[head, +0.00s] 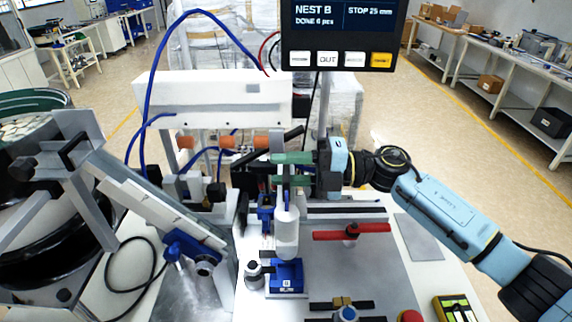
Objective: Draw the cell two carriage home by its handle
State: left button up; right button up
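My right gripper (291,169) reaches in from the right over the middle of the fixture. Its two green fingers lie one above the other with a gap between them. A grey upright part shows at the gap; I cannot tell whether the fingers touch it. A white cylinder (286,235) stands below the fingers, above a blue block (286,278). A slide rail (345,210) runs to the right behind a red bar (335,235). Which part is the cell two carriage, and its handle, I cannot tell. My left gripper is not in view.
A display (342,35) above reads NEST B, STOP 25 mm, DONE 6 pcs. A sloping feeder track (150,195) and a bowl feeder (40,255) stand on the left. A red button (410,316) and a yellow-edged box (457,308) are at the front right.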

grip_shut()
dwell(0.3)
jog(key=d+b, duration=0.5)
jog(key=d, duration=1.4)
